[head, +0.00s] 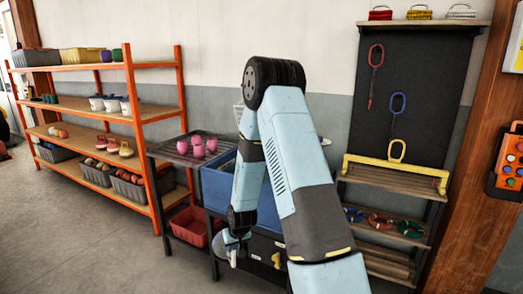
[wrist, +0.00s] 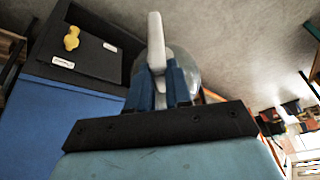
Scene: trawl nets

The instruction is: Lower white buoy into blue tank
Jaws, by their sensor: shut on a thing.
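My gripper (wrist: 157,80) is shut on the pale upright part of the white buoy (wrist: 155,45) in the wrist view. A rounded grey-white body (wrist: 188,72) shows behind the fingers, partly hidden by them. In the head view the white buoy (head: 229,243) hangs at the end of my arm, low and in front of the stand. The blue tank (head: 217,190) stands behind my arm, which hides much of it. Its inside is mostly hidden. A blue wall (wrist: 60,115), likely the tank's, fills the left of the wrist view. The buoy is outside the tank.
A grey rack with several pink floats (head: 197,147) adjoins the tank on the left. A red crate (head: 190,227) sits below. A black panel with a yellow piece (wrist: 71,38) is close to my gripper. Orange shelves (head: 140,120) stand left; floor at front left is clear.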

